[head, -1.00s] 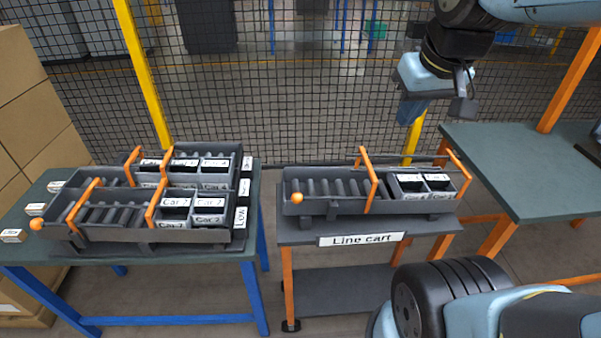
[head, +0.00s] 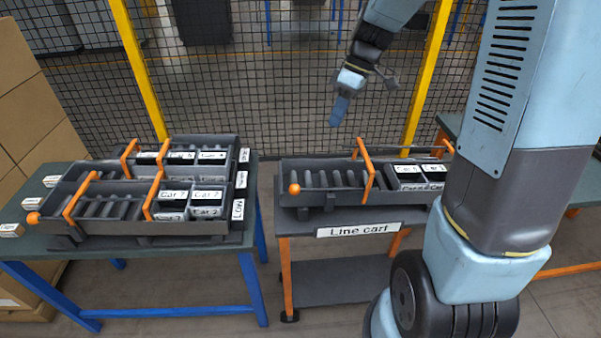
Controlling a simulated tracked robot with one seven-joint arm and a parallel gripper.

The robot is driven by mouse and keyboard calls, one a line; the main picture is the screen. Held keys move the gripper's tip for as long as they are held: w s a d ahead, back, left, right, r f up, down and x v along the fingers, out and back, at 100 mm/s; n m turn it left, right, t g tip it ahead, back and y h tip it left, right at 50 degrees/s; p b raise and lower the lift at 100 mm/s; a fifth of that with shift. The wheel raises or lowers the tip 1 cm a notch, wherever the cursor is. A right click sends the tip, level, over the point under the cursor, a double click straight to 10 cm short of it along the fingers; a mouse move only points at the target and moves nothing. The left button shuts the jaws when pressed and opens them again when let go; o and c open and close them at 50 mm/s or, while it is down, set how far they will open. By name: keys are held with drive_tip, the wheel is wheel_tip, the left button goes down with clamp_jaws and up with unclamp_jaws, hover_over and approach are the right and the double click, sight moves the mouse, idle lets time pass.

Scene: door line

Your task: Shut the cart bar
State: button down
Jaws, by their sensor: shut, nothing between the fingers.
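The line cart (head: 358,229) carries a dark roller tray (head: 322,196). Black and white labelled boxes (head: 410,176) sit between the two bars. My gripper (head: 339,112) is shut and empty, pointing down, above and behind the tray in the picture and apart from the bars. I cannot tell its exact depth.
A mesh fence (head: 270,90) with yellow posts stands behind. My arm covers much of the right side, including part of a green-topped table.

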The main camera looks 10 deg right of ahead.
drive_tip(key=w+a+f+n+g+y, duration=0.25)
drive_tip(key=w+f+n, duration=0.2)
drive_tip(key=f, duration=0.35)
drive_tip(key=shift+m, duration=0.45)
drive_tip(key=x, duration=1)
drive_tip(key=shift+w+d+f, duration=0.15)
drive_tip(key=shift+w+f, duration=0.2)
drive_tip(key=shift+w, duration=0.05)
drive_tip(key=shift+s+a, duration=0.2)
drive_tip(key=shift+s, duration=0.35)
drive_tip(key=shift+s+a, duration=0.15)
drive_tip(key=shift+s, duration=0.4)
drive_tip(key=shift+s+a, duration=0.25)
drive_tip(key=shift+s, duration=0.5)
